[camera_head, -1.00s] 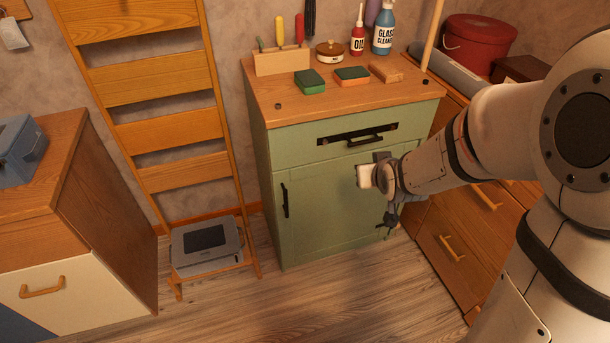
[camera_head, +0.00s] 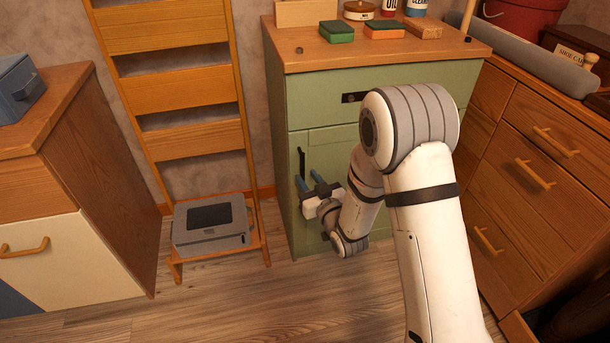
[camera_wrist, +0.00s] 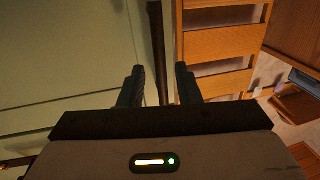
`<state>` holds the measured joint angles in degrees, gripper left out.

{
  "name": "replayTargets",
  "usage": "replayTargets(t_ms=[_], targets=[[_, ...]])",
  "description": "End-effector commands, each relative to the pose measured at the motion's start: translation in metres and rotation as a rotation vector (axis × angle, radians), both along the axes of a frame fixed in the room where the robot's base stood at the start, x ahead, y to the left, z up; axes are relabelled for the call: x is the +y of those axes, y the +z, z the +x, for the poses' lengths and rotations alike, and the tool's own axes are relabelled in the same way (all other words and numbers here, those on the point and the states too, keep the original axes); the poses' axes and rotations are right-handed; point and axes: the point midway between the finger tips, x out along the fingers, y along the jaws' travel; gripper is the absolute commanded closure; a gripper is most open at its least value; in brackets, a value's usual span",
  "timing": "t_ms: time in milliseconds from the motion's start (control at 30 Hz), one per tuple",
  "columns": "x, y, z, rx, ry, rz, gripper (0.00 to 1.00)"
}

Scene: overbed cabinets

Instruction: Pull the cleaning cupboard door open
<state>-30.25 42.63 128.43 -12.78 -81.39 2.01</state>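The green cleaning cupboard door (camera_head: 335,160) is shut, flush with the cabinet front. Its dark upright handle (camera_head: 301,161) is near the door's left edge. My gripper (camera_head: 308,182) is at the lower part of this handle, with its fingers pointing toward the door. In the wrist view, my gripper (camera_wrist: 160,82) is open, one finger on each side of the dark handle bar (camera_wrist: 157,45). There is a gap beside the bar on both sides. I cannot tell how deep the bar sits between the fingers. My arm hides the right part of the door.
A slatted wooden ladder rack (camera_head: 190,95) with a grey device (camera_head: 210,225) on its low shelf stands left of the cupboard. A wooden drawer unit (camera_head: 535,170) stands at the right. Floor (camera_head: 230,305) in front is clear.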

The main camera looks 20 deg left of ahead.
Motion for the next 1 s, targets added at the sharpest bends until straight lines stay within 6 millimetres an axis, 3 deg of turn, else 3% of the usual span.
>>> replayTargets(t_ms=[300,600,1000], targets=[[0.026,-0.001,0.028,-0.001,-0.002,-0.001,0.7],[0.027,0.0,0.031,0.002,-0.003,-0.003,0.7],[0.027,0.0,0.031,0.001,-0.004,-0.002,1.0]])
